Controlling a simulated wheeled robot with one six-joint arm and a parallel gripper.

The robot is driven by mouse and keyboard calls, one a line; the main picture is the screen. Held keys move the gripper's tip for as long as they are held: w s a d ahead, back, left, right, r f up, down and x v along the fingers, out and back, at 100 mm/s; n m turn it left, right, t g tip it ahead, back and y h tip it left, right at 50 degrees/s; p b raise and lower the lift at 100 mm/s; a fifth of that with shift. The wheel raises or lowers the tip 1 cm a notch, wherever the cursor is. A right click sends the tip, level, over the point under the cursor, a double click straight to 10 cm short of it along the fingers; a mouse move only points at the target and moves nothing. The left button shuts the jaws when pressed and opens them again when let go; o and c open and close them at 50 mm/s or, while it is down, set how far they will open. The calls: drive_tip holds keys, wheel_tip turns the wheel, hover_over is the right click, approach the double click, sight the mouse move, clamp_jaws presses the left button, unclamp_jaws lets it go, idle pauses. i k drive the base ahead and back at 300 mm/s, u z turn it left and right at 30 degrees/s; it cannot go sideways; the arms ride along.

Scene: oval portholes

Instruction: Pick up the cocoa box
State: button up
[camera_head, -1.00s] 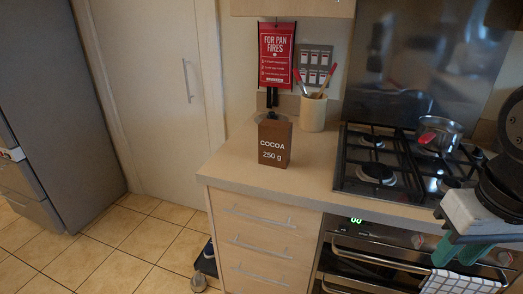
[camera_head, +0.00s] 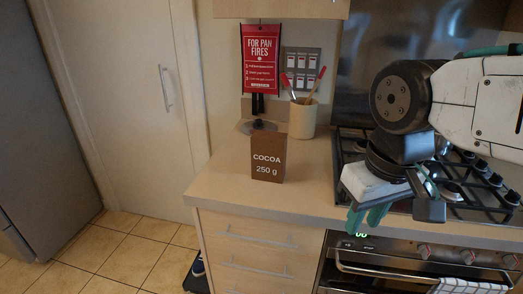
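The cocoa box (camera_head: 268,158) is brown with white lettering reading "COCOA 250 g". It stands upright on the pale worktop, near the front edge and left of the hob. My gripper (camera_head: 372,216) is at the right, in front of the hob and well apart from the box. Its green-tipped fingers point down and to the left. Whether they are spread or closed is not clear from this angle. Nothing is seen held in it.
A utensil crock (camera_head: 302,118) stands behind the box, to its right. A dark-topped object (camera_head: 258,125) is partly hidden behind the box. The gas hob (camera_head: 348,150) lies to the right. The worktop (camera_head: 225,178) is clear left of and in front of the box.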

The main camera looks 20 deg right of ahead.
sight(268, 148)
drive_tip(key=k, duration=1.25)
drive_tip(key=u, duration=0.75)
drive_tip(key=i, duration=1.1)
drive_tip(key=z, duration=0.55)
drive_tip(key=i, duration=0.6)
drive_tip(key=z, duration=0.6)
